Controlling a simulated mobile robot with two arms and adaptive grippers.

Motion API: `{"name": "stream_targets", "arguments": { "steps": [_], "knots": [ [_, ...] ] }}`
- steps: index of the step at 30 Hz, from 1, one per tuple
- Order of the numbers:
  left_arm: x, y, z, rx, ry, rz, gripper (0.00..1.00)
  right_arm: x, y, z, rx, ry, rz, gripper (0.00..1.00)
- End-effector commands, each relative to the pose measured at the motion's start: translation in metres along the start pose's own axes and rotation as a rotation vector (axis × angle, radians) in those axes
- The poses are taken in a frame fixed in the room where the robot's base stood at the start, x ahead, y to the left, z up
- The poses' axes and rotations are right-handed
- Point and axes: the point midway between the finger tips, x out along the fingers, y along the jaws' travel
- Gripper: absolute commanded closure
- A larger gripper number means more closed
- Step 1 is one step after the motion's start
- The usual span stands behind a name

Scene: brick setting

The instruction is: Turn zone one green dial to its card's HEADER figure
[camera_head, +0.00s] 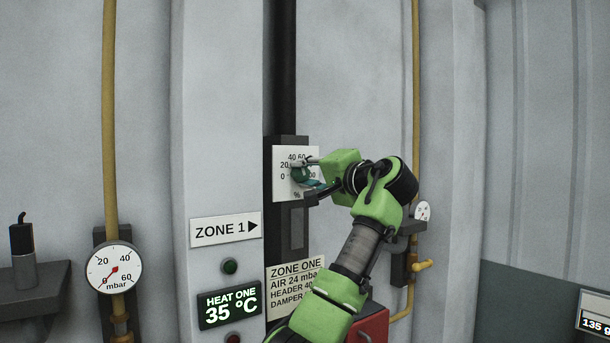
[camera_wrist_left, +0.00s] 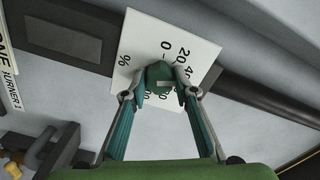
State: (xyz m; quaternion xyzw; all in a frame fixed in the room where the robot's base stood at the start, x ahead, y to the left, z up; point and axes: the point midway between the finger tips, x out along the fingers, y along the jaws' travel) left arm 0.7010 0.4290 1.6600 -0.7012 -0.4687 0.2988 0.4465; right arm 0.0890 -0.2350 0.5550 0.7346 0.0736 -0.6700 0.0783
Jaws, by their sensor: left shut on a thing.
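The green dial (camera_head: 299,174) sits on a white percent scale plate (camera_head: 281,190) on the dark column. My left gripper (camera_head: 309,172) is shut on it from the right. In the left wrist view the dial (camera_wrist_left: 158,74) is between the two fingertips (camera_wrist_left: 157,93). A pale mark shows on the dial's face, toward the scale's higher side; I cannot read its exact figure. The fingers hide part of the scale. The zone one card (camera_head: 292,268) below reads AIR 24 mbar, HEADER 40 and a DAMPER line; my arm covers its right end. My right gripper is not in view.
A ZONE 1 sign (camera_head: 225,230), a green lamp (camera_head: 230,266) and a HEAT ONE display (camera_head: 229,305) reading 35 °C are left of the card. A round mbar gauge (camera_head: 114,268) is on the left pipe. A red box (camera_head: 369,325) is behind my forearm.

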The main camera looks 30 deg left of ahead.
Motion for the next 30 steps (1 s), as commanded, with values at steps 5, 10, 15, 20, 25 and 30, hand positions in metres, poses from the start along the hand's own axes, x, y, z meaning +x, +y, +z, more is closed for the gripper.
{"name": "stream_targets", "arguments": {
  "steps": [5,10,15,20,25,30],
  "knots": [
    [0.000,-0.001,-0.001,0.001,0.003,-0.001,0.95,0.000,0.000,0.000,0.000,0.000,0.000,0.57],
    [0.000,-0.001,-0.001,0.000,0.003,-0.001,0.95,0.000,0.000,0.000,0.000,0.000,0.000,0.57],
    [0.000,-0.001,-0.001,0.000,0.002,-0.001,0.57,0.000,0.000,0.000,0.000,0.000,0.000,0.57],
    [0.000,0.000,-0.001,0.000,0.002,-0.001,0.57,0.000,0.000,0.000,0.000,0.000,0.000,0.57],
    [-0.007,0.000,-0.001,0.000,0.003,-0.001,0.57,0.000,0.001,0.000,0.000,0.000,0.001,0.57],
    [-0.034,0.000,-0.002,-0.002,0.006,0.000,0.57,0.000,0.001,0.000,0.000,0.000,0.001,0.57]
  ]
}}
